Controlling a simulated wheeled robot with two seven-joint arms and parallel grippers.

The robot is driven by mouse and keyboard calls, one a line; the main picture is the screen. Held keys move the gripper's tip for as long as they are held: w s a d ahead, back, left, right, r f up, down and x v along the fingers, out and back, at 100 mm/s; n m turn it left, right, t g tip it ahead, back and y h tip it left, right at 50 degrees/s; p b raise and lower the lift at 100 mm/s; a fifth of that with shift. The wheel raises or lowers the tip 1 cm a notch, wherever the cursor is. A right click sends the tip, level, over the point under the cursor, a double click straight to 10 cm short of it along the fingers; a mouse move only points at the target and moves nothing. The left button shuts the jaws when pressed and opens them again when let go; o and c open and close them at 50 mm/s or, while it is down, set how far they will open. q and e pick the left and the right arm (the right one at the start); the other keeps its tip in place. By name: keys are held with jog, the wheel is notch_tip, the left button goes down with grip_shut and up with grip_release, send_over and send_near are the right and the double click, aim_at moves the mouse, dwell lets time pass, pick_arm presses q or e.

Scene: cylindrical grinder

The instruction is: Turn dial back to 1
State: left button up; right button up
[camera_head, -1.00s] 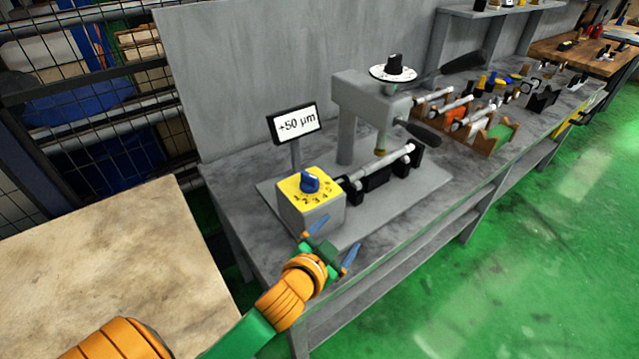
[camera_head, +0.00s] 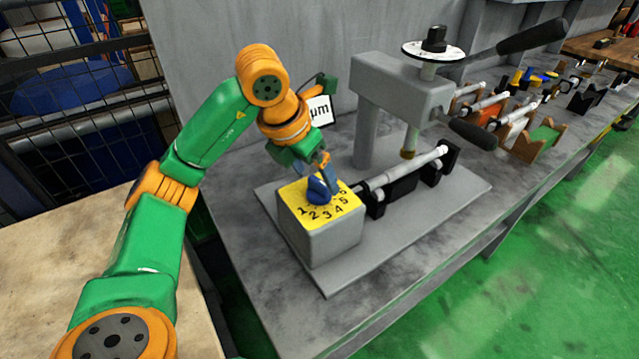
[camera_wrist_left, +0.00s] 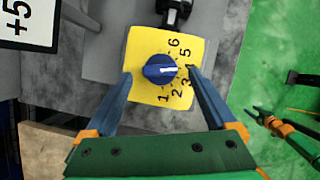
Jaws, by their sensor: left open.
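The blue dial knob (camera_head: 319,188) sits on the yellow number plate (camera_head: 343,198) on top of a grey box (camera_head: 335,240). In the left wrist view the knob (camera_wrist_left: 158,71) has a white pointer aimed right, between 3 and 5, where the right finger hides the plate. My left gripper (camera_head: 322,178) is over the dial from behind. In the left wrist view its open fingers (camera_wrist_left: 161,73) stand on either side of the knob, with gaps. What looks like my right gripper (camera_wrist_left: 280,115) shows over the green floor, its fingers apart.
The display sign (camera_head: 321,110) stands behind my left wrist, which hides part of it; "+5" shows on it (camera_wrist_left: 20,22) in the wrist view. The grey press (camera_head: 400,90) and a clamped shaft (camera_head: 400,172) stand right of the dial box.

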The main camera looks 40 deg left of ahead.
aim_at(318, 182)
pick_arm(q)
jog(key=x, duration=0.3)
jog(key=shift+w, duration=0.1)
jog(key=shift+w+f, duration=0.2)
jog(key=shift+f, duration=0.2)
jog(key=shift+s+r, duration=0.1)
jog(key=shift+c, duration=0.6)
jog(key=c, duration=1.2)
